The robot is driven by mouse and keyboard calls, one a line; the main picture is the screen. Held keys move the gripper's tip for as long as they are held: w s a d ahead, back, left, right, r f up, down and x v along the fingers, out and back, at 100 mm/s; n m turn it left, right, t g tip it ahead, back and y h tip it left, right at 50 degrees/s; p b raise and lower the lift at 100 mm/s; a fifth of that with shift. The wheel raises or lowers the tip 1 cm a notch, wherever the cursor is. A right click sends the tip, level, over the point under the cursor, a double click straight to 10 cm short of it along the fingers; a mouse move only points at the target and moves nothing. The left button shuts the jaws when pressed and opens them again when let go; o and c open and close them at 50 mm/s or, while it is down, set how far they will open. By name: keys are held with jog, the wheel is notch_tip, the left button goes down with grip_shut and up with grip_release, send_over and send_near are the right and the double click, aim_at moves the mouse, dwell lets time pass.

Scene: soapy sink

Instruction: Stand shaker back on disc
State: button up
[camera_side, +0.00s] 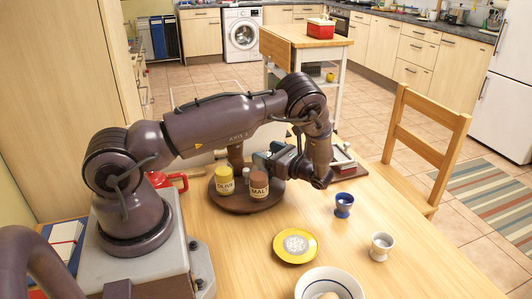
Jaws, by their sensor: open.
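A round dark wooden disc (243,207) lies on the table. On it stand a yellow container marked OLIVE (224,181) and a brown container marked MALT (259,186), both upright. A small pale item (246,173) shows between them, and a taller brown piece (236,154) rises behind. I cannot tell which of these is the shaker. My gripper (266,161) is open and sideways, just above and behind the MALT container; whether it touches anything is unclear. My wrist and gripper hide the back right of the disc.
A yellow plate with a pale centre (278,254), a blue cup (344,205), a white cup (381,247) and a white bowl (308,285) stand in front and right. A red item (174,181) is left of the disc. A wooden chair (425,145) is at the right edge.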

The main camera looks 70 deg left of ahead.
jog(key=v, duration=1.1)
jog(key=s+d+r+n+t+h, duration=0.25)
jog(key=r+h, duration=0.25)
jog(key=r, duration=0.4)
jog(key=s+d+r+n+t+h, duration=0.2)
jog(key=d+r+n+t+h, duration=0.15)
jog(key=r, duration=0.55)
jog(key=s+d+r+n+t+h, duration=0.5)
jog(key=s+d+r+t, duration=0.3)
jog(key=s, duration=0.5)
jog(key=shift+s+d+r+t+h, duration=0.3)
jog(key=shift+d+r+h, duration=0.15)
jog(key=shift+d+h, duration=0.35)
jog(key=shift+o, duration=0.3)
jog(key=shift+s+d+n+t, duration=0.3)
jog(key=shift+s, duration=0.15)
